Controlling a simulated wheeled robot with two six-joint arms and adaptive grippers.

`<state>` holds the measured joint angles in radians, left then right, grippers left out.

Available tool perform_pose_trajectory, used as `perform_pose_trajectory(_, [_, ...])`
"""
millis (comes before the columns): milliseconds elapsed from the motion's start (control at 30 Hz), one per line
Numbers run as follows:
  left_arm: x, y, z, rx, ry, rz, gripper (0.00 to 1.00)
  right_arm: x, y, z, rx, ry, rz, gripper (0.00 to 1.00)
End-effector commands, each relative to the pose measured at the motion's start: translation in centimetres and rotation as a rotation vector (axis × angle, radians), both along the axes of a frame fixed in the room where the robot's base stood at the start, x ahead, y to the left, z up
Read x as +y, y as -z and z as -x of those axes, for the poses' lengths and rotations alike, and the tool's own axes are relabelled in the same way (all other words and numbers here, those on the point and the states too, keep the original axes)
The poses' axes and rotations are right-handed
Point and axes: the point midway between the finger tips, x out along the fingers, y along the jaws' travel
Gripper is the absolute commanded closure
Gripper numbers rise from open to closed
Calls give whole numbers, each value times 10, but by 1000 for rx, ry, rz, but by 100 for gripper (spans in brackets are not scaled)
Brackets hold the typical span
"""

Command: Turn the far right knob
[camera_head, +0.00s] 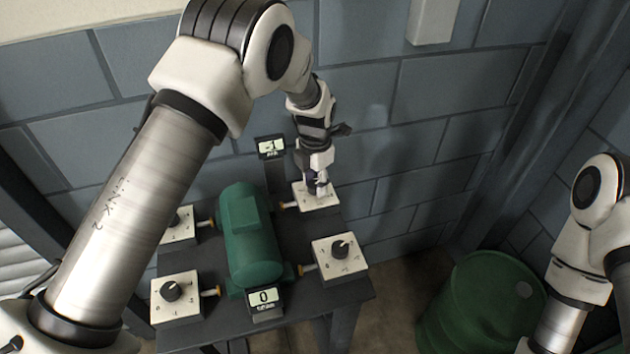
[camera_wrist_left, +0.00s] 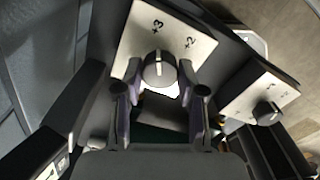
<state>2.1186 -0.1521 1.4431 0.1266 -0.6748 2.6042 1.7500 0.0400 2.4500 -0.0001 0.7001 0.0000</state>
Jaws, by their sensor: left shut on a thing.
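The far right knob (camera_wrist_left: 159,68) is a dark grey round knob on a white square dial plate (camera_head: 328,201) with numbers such as +2 and +3. My left gripper (camera_head: 317,184) reaches down onto it from above. In the left wrist view the knob sits between the two fingertips, and the gripper is shut on it. In the head view the gripper hides the knob. My right arm shows at the right edge of the head view, but its gripper is out of view.
A green motor-like casing (camera_head: 250,237) stands mid-table. The near right knob (camera_head: 340,249), near left knob (camera_head: 172,291) and far left knob (camera_head: 176,221) surround it. A far display (camera_head: 271,148) and a near display (camera_head: 263,297) reading 0 stand beside it. A green barrel (camera_head: 480,305) is right.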

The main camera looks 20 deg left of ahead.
Motion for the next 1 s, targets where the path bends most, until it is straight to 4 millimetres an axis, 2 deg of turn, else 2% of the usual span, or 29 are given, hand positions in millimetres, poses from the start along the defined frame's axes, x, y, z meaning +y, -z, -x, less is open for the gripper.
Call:
perform_pose_trajectory(33, [0, 2, 2, 7, -2, 0, 96, 0, 0, 0, 0, 0, 0, 60])
perform_pose_trajectory(67, [0, 2, 2, 7, -2, 0, 54, 0, 0, 0, 0, 0, 0, 60])
perform_pose_trajectory(100, [0, 2, 2, 6, -1, 0, 40, 0, 0, 0, 0, 0, 0, 60])
perform_pose_trajectory(133, [0, 2, 2, 6, -1, 0, 36, 0, 0, 0, 0, 0, 0, 60])
perform_pose_trajectory(433, [0, -1, 0, 1, 0, 0, 36, 0, 0, 0, 0, 0, 0, 60])
perform_pose_trajectory(533, [0, -9, 0, 0, 0, 0, 36, 0, 0, 0, 0, 0, 0, 60])
perform_pose_trajectory(667, [0, -36, -1, -4, 0, 0, 36, 0, 0, 0, 0, 0, 0, 60])
perform_pose_trajectory(900, [0, -95, -1, -1, 0, 1, 36, 0, 0, 0, 0, 0, 0, 60])
perform_pose_trajectory(1000, [0, -111, 0, 1, 0, 0, 36, 0, 0, 0, 0, 0, 0, 60])
